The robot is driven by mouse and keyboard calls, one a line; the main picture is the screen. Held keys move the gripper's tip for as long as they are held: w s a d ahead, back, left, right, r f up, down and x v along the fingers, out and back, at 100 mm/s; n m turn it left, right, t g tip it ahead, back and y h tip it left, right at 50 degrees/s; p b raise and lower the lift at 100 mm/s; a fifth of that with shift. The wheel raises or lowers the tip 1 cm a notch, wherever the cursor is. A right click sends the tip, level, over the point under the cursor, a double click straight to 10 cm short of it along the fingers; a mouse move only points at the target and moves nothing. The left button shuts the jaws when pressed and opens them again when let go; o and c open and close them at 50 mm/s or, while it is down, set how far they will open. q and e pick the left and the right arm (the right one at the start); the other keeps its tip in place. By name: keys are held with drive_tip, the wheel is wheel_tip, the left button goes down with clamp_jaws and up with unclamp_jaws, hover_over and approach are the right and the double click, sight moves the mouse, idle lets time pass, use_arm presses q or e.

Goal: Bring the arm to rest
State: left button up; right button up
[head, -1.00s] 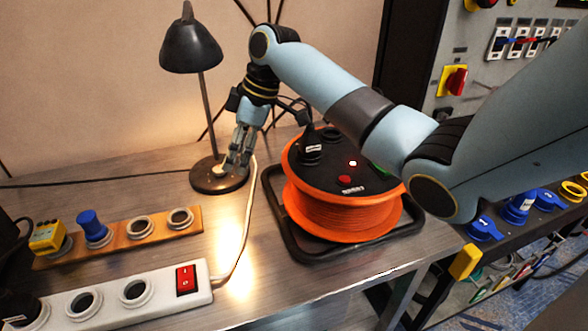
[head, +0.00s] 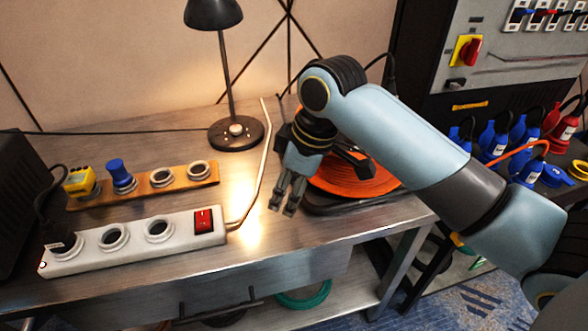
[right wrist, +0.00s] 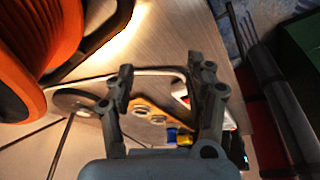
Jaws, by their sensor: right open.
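My right arm comes in from the right in the head view. Its gripper (head: 284,195) hangs above the metal table, in front of the orange cable reel (head: 352,184), which the arm partly hides. The gripper also shows in the right wrist view (right wrist: 165,88), with its two fingers apart and nothing between them. The desk lamp (head: 236,132) stands behind it to the left, and its bulb area casts a bright spot on the table. My left gripper is in neither view.
A white power strip (head: 186,236) with a red switch (head: 204,220) lies at the front left. Behind it is a wooden socket strip (head: 143,184) with yellow and blue plugs. A control panel and several coloured plugs stand at the right.

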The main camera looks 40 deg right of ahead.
drive_tip(key=shift+s+a, duration=0.1)
drive_tip(key=shift+s, duration=0.5)
drive_tip(key=shift+s+f, duration=0.1)
drive_tip(key=shift+s, duration=0.3)
drive_tip(key=s+r+m+h, duration=0.1)
drive_tip(key=s+r+m, duration=0.15)
drive_tip(key=s, duration=0.45)
drive_tip(key=s+r+m+h, duration=0.1)
drive_tip(key=s+r+m, duration=0.15)
drive_tip(key=s, duration=0.55)
wheel_tip(320, 180, down, 29)
drive_tip(key=s+d+b, duration=0.1)
drive_tip(key=d+b, duration=0.1)
drive_tip(key=s+d+f+g+b, duration=0.1)
drive_tip(key=s+f+g, duration=0.1)
drive_tip(key=s+f, duration=1.5)
drive_tip(key=shift+s+m, duration=0.4)
drive_tip(key=shift+s, duration=0.35)
